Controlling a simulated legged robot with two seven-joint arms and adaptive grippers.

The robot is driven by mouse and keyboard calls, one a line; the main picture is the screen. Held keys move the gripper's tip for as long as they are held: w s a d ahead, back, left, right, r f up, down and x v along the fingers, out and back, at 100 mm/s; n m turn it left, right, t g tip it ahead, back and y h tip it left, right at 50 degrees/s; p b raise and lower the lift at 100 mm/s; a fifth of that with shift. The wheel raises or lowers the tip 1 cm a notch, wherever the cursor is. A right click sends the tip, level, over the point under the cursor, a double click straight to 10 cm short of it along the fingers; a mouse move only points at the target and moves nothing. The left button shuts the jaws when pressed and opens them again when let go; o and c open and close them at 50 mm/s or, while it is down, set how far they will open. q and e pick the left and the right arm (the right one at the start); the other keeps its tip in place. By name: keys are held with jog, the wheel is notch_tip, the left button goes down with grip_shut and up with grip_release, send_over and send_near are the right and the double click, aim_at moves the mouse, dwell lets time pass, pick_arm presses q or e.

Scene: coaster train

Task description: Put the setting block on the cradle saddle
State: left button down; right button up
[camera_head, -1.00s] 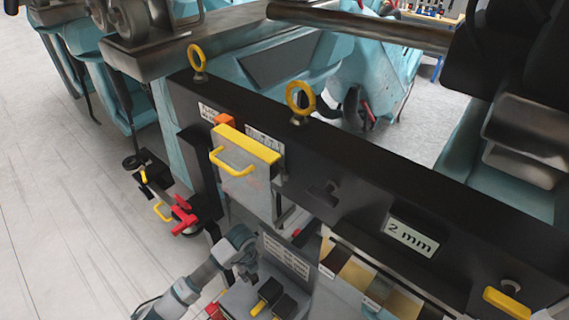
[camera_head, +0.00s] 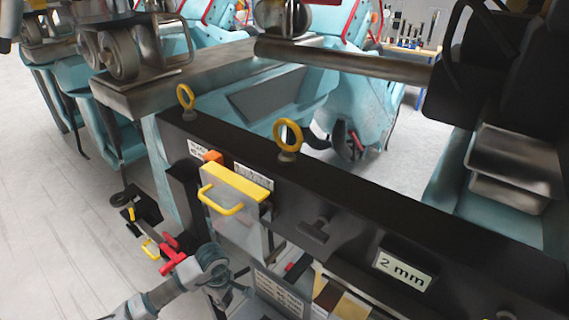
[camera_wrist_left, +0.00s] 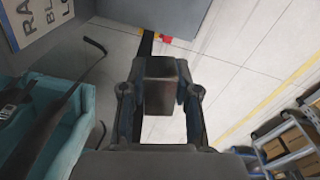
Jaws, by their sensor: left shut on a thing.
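In the left wrist view my left gripper (camera_wrist_left: 160,95) is shut on a dark, box-shaped block (camera_wrist_left: 159,82), which I take for the setting block. The block sits between both fingers, over a pale floor. In the head view my left arm comes in from the lower left, and its gripper (camera_head: 220,296) is small and partly cut off by the bottom edge. The block cannot be made out there. A long black beam (camera_head: 345,190) with a "2 mm" plate (camera_head: 404,268) crosses the view. I cannot tell which part is the cradle saddle. My right gripper is not in view.
A yellow-handled cover (camera_head: 236,183) and two yellow lifting eyes (camera_head: 288,137) stick out from the beam. A red clamp-like part (camera_head: 172,256) is close to my left arm. Teal machinery stands behind. In the left wrist view, shelving (camera_wrist_left: 285,145) stands at the lower right.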

pick_arm(q)
jog(key=m, duration=0.1)
jog(key=r+m, duration=0.1)
jog(key=m, duration=0.1)
jog(key=shift+s+a, duration=0.1)
jog(key=shift+a, duration=0.2)
jog(key=m, duration=0.3)
jog(key=a+r+m, duration=0.1)
jog(key=m, duration=0.1)
jog(key=shift+s+a, duration=0.1)
jog(key=shift+s, duration=0.15)
jog(key=shift+s+a+r+m, duration=0.1)
jog(key=shift+a+r+m, duration=0.05)
jog(key=shift+m, duration=0.7)
jog(key=shift+s+a+r+m, duration=0.1)
jog(key=shift+a+r+m, duration=0.1)
jog(key=shift+m, duration=0.7)
jog(key=shift+s+a+r+m, duration=0.1)
jog(key=shift+r+m, duration=0.05)
jog(key=shift+m, duration=0.7)
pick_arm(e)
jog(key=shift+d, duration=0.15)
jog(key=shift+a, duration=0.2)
